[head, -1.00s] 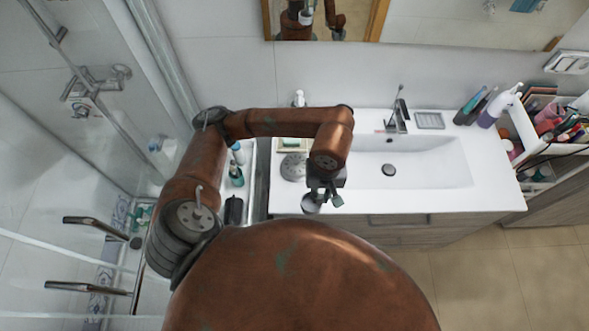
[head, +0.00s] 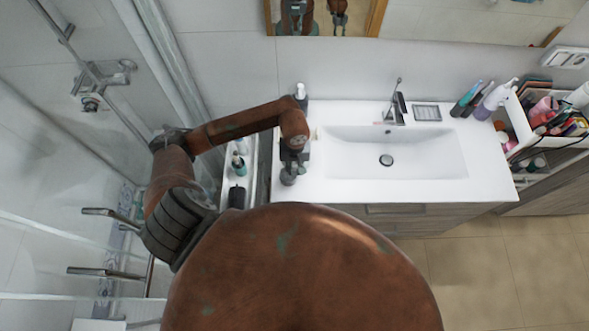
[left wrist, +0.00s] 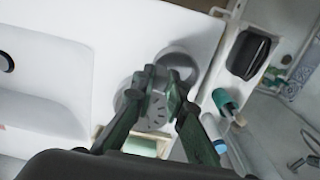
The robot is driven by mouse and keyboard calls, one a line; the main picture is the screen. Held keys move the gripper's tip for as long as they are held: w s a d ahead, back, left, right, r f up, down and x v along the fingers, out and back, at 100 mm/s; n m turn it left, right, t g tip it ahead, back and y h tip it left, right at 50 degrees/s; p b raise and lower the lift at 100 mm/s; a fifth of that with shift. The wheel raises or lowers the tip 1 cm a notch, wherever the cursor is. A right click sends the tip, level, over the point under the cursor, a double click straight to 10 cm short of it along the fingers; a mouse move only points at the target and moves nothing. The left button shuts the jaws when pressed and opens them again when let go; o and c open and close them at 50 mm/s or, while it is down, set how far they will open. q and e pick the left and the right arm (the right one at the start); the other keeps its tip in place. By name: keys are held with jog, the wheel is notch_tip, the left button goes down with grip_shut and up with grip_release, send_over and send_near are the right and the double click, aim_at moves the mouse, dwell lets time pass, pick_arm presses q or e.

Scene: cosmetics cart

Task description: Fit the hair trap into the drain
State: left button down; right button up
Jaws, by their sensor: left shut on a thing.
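The left gripper (head: 291,169) is over the left end of the counter. It is shut on a small round grey cup-like piece (head: 287,178), which looks like the hair trap. In the left wrist view the fingertips (left wrist: 165,76) meet at the near rim of this hair trap (left wrist: 179,62). The drain (head: 386,160) is a dark round spot in the white basin, well to the right of the gripper. In the left wrist view the drain (left wrist: 6,62) shows at the left edge. The right gripper is not in view.
A flat slotted grey disc (left wrist: 130,108) lies on the counter below the fingers, beside a small tray with a green piece (left wrist: 140,146). The faucet (head: 398,106) stands behind the basin. Several bottles (head: 487,100) stand at the back right.

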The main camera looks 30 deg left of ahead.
pick_arm(q)
jog(key=shift+f+p, duration=0.3)
jog(key=shift+f, duration=0.45)
jog(key=shift+s+a+f, duration=0.1)
jog(key=shift+f, duration=0.1)
jog(key=c, duration=1.9)
grip_release()
jog(key=shift+c, duration=0.2)
